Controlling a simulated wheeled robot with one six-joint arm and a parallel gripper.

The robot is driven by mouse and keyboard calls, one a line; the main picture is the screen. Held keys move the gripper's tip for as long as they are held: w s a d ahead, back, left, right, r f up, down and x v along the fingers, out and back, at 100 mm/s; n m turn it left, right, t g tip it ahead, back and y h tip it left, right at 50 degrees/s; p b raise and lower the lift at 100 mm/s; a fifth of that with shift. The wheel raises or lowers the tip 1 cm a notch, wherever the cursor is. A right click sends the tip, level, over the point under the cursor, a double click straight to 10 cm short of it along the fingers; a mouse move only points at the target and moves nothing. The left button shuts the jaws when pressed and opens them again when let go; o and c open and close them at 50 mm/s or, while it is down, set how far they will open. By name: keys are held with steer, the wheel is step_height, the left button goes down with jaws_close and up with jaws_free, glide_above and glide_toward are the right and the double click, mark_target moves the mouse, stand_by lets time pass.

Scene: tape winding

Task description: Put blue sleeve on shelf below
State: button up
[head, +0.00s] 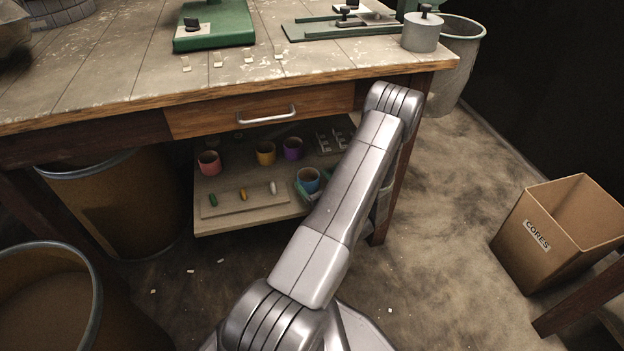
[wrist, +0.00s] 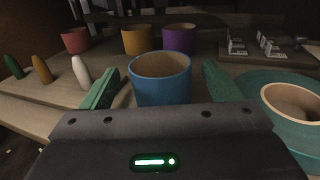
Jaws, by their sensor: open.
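The blue sleeve (head: 308,179) stands upright on the right part of the shelf (head: 243,227) under the workbench. In the wrist view the blue sleeve (wrist: 161,80) is between the two green fingers of my gripper (wrist: 162,88). The fingers are open, with a visible gap on each side of the sleeve. The sleeve's lower part is hidden behind the gripper body, so its contact with the shelf cannot be seen. In the head view my arm hides most of the gripper.
Red (head: 208,163), yellow (head: 265,153) and purple (head: 292,148) sleeves stand behind. A board with green, orange and white pegs (wrist: 82,72) lies left. A teal ring with a tan core (wrist: 290,105) is close on the right. The drawer (head: 262,110) is above.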

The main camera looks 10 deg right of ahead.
steer(key=p+v, duration=0.3)
steer(key=v, duration=0.7)
steer(key=shift+s, duration=0.25)
